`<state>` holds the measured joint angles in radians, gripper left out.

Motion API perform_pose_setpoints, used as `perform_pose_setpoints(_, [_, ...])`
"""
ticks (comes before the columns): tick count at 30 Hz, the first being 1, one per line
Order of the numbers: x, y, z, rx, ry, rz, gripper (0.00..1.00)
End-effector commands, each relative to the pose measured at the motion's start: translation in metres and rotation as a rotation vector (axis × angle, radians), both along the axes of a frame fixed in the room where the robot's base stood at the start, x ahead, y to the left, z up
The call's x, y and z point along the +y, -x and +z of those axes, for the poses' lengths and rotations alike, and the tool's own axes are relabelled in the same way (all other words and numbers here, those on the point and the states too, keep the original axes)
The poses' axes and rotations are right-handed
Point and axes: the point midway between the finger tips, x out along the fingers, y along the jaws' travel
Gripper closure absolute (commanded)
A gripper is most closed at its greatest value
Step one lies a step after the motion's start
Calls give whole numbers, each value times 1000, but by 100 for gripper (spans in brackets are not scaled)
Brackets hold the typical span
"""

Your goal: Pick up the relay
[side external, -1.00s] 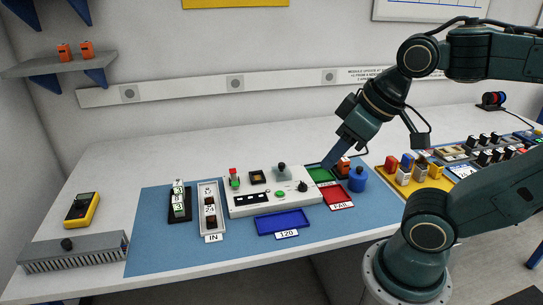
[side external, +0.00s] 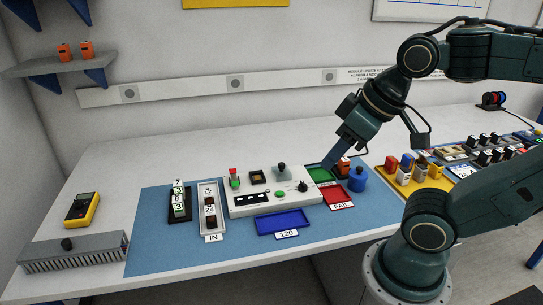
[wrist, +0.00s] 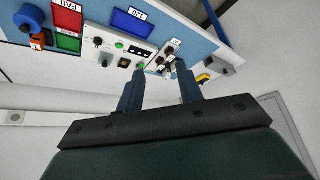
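My gripper (side external: 330,164) hangs over the back right of the blue mat, by the green tray (side external: 320,175). In the wrist view its two fingers (wrist: 158,72) are apart with nothing held between them. Two dark brown relay-like blocks (side external: 210,203) stand in the grey IN tray (side external: 221,232), well to the left of my gripper. A black rack (side external: 188,215) beside that tray holds small blocks with white and green faces. I cannot tell which single block is the relay meant.
A white test panel (side external: 265,206) with knobs and buttons lies between the IN tray and my gripper. A blue tray (side external: 265,224), a red FAIL tray (side external: 336,203), a blue round container (side external: 357,182) and an orange block (side external: 343,167) are nearby.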

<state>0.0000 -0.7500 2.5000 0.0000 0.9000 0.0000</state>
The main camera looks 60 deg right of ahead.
Motion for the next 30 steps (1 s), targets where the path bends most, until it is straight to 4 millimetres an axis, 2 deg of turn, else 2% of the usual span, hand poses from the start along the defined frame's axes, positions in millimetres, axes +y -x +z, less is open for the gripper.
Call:
perform_pose_setpoints(3, [0,0,0,0,0,0,64])
perform_pose_setpoints(7, [0,0,0,0,0,0,40])
perform_pose_setpoints(8, [0,0,0,0,0,0,38])
perform_pose_setpoints(20, [0,-4,2,3,-11,-19,38])
perform_pose_setpoints(26, [1,-23,7,20,-72,-119,38])
perform_pose_setpoints(30, [1,-47,12,39,-145,-245,38])
